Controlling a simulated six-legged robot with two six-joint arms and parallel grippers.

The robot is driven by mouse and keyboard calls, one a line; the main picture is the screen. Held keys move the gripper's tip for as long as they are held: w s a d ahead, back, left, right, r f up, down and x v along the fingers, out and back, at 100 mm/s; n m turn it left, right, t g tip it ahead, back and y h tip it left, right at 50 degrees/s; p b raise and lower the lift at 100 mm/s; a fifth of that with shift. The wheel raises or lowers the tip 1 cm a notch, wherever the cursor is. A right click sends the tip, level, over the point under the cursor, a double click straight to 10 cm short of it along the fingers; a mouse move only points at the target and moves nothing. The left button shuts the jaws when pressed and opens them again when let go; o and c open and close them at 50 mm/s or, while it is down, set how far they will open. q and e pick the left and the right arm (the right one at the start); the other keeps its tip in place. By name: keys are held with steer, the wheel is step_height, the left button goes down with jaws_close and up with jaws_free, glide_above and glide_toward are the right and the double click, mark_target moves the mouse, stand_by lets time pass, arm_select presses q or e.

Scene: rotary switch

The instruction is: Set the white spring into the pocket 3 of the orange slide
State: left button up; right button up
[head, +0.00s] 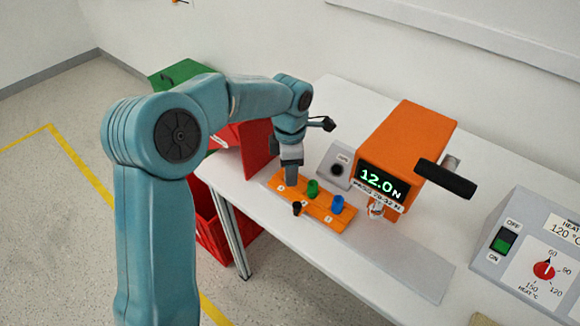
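The orange slide (319,209) lies on the white table in front of the orange press. It carries a green piece (313,187), a blue piece (337,204) and a small black piece (297,208) at its near edge. Small white marks show on it, too small to read. My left gripper (291,178) points down over the slide's left end, left of the green piece. Its fingertips are too small to tell whether they are apart or hold something. I cannot make out the white spring. My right gripper is not in view.
The orange press (408,150) reads 12.0 N and has a black handle (444,178). A grey button box (338,167) stands left of it. A heater box (530,250) with a red knob is at right. Red bins (212,225) sit at the table's left. A grey strip (400,255) lies clear.

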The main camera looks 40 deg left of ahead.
arm_select(q)
steer(key=shift+r, duration=0.3)
step_height(320, 180, up, 12)
steer(key=p, duration=0.1)
steer(key=shift+f+p, duration=0.15)
steer(key=shift+p, duration=0.25)
stand_by(0.3)
